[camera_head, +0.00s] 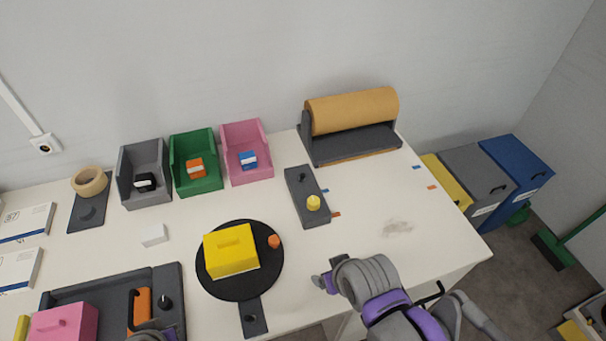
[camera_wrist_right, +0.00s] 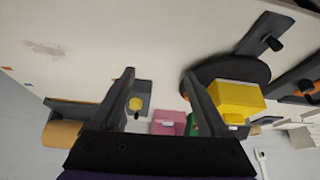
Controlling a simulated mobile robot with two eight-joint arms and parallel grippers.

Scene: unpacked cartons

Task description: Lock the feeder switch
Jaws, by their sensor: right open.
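No switch is labelled as the feeder's. A dark plate (camera_head: 303,196) with a small black lever (camera_head: 301,178) and a yellow knob (camera_head: 313,202) lies mid-table; its yellow knob also shows in the right wrist view (camera_wrist_right: 136,103). Another dark plate (camera_head: 254,318) with a black knob juts from the black turntable (camera_head: 240,291). A black knob (camera_head: 165,302) stands on the dark tray (camera_head: 172,272) at lower left. My right gripper (camera_wrist_right: 160,76) is open and empty, above the front of the table. Only a bit of my left arm shows at the bottom edge; its fingers cannot be made out.
A yellow box (camera_head: 231,252) and an orange knob (camera_head: 274,241) are on the turntable. Grey (camera_head: 131,191), green (camera_head: 181,182) and pink (camera_head: 235,170) bins stand behind, with a brown roll (camera_head: 352,109) to their right.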

